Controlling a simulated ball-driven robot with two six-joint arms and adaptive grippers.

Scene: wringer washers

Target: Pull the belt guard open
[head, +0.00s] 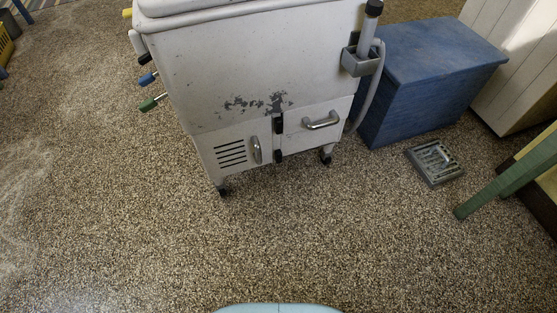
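The white washer (255,65) stands upright at the top centre, its grey paint chipped low on the front. Low on its front are two panels side by side. The left panel (218,140) has dark vent slots and a short upright metal handle (256,150). The right panel (318,138) has a level metal bar handle (321,120). Black fittings (278,124) sit along the line between them. Both panels look flush and shut. No label shows which one is the belt guard. Neither of my grippers is in view.
Levers with coloured grips (148,104) stick out from the washer's left side. A grey hose (373,90) hangs at its right. A blue chest (430,75), a floor drain grate (434,163) and a green leg (505,178) are at the right. The speckled floor in front is clear.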

